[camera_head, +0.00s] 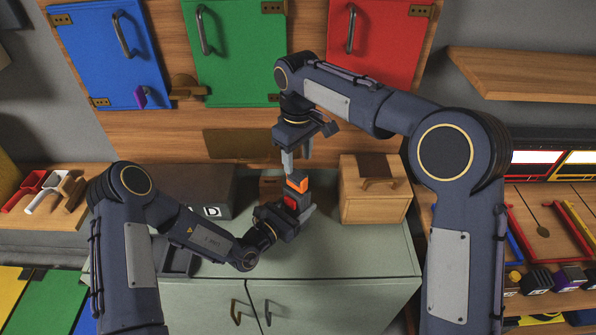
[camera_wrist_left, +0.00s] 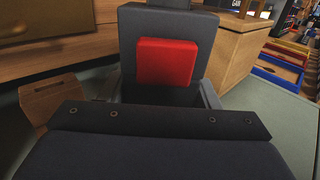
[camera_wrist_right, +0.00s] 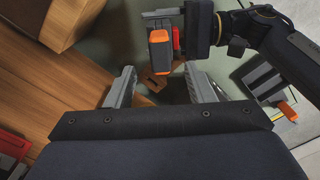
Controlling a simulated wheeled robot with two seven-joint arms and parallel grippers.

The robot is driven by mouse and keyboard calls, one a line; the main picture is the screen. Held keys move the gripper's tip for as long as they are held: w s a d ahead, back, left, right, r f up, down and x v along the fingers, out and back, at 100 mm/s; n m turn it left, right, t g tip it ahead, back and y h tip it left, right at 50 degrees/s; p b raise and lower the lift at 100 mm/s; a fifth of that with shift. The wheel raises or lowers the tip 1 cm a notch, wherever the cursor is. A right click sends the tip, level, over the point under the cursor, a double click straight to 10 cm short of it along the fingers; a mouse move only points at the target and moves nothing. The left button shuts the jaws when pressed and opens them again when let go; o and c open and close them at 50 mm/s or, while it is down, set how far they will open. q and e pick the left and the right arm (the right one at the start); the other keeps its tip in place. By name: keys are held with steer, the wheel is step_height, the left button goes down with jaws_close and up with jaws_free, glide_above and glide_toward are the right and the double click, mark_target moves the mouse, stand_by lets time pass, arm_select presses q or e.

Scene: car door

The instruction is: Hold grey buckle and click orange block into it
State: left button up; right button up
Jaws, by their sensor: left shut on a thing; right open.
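The grey buckle with a red square button (camera_wrist_left: 167,62) is between the fingers of my left gripper (camera_wrist_left: 160,92), which is shut on it above the counter. In the head view the red part (camera_head: 290,202) shows at my left gripper (camera_head: 300,208). An orange block (camera_head: 297,183) with dark grey sides is at the buckle's upper end; I cannot tell whether it is clicked in. It also shows in the right wrist view (camera_wrist_right: 159,37). My right gripper (camera_head: 297,156) is open just above the orange block, its fingers (camera_wrist_right: 163,86) apart and empty.
A wooden box (camera_head: 376,205) stands close on the right of the grippers on the green-grey counter (camera_head: 355,245). A dark box marked D (camera_head: 195,195) stands at left. A grey tray (camera_head: 178,260) is near my left forearm. Coloured doors (camera_head: 235,55) fill the back wall.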

steer(key=shift+r, duration=1.7)
arm_select(q)
steer(key=o, duration=0.9)
steer(key=shift+s, duration=0.1)
